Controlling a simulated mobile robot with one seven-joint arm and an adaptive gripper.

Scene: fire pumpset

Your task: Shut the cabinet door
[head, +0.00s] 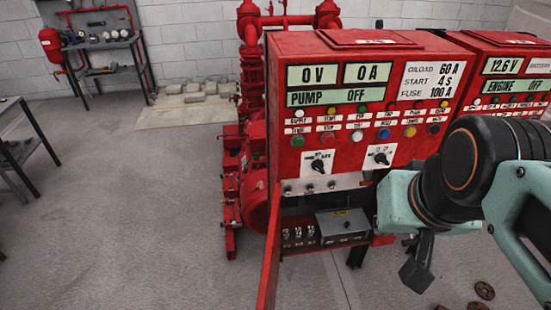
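The red pump cabinet (345,105) stands in the middle of the head view. Its lower compartment is uncovered and shows electrical parts inside. The cabinet door (269,255) stands open at the left side of that compartment, swung out toward me and seen almost edge-on. My gripper (416,272) is at the lower right, in front of and to the right of the compartment, apart from the door. Only a dark part of it shows below the arm, so whether its fingers are open or shut does not show.
A second red control panel (510,75) stands to the right, partly behind my arm. Red pump pipes (250,80) rise behind the cabinet. Small round brown parts (485,290) lie on the floor at lower right. A dark table (22,150) is at left. The floor left of the door is clear.

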